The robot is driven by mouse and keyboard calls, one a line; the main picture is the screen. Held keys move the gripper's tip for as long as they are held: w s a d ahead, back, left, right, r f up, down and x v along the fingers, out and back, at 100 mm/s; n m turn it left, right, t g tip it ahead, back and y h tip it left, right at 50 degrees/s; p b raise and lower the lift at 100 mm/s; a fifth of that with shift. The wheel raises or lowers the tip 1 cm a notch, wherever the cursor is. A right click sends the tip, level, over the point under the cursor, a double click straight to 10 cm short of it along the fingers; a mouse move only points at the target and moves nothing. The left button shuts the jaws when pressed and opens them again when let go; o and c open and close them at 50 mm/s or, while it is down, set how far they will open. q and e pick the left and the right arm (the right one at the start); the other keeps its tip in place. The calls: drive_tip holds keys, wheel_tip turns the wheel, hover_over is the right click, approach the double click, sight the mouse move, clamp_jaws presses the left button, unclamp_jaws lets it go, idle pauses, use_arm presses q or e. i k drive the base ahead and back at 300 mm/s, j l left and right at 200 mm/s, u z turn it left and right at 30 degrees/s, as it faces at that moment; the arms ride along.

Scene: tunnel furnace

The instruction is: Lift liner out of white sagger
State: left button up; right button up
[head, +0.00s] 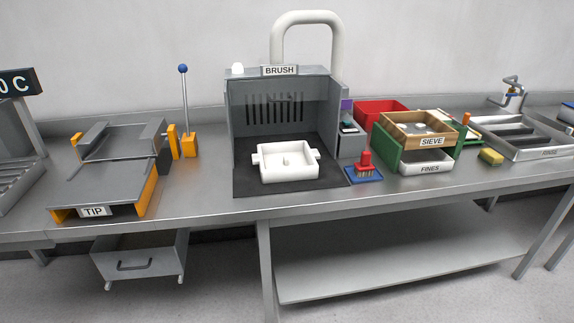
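The white sagger (289,177) is a square, open-topped box with a lug on its left and right sides. It sits upright on a dark mat inside the grey booth labelled BRUSH. A small white knob (286,160) stands up from the middle of its inside. The inside is all white, so I cannot clearly tell the liner's edges from the sagger's walls. Neither of my grippers is in the head view.
The BRUSH booth (237,110) has side walls and a back, and is open at the front. A red-handled brush (365,162) stands right of the mat. The SIEVE stand (388,148) is further right, and the orange-sided TIP station (103,190) is left.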

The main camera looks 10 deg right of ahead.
sight(280, 160)
drive_tip(key=i+l+u, duration=0.1)
drive_tip(key=l, duration=0.2)
drive_tip(key=i+l+u, duration=0.1)
drive_tip(key=i+l, duration=0.25)
drive_tip(key=l, duration=0.25)
drive_tip(key=i+l+u, duration=0.15)
drive_tip(key=l, duration=0.15)
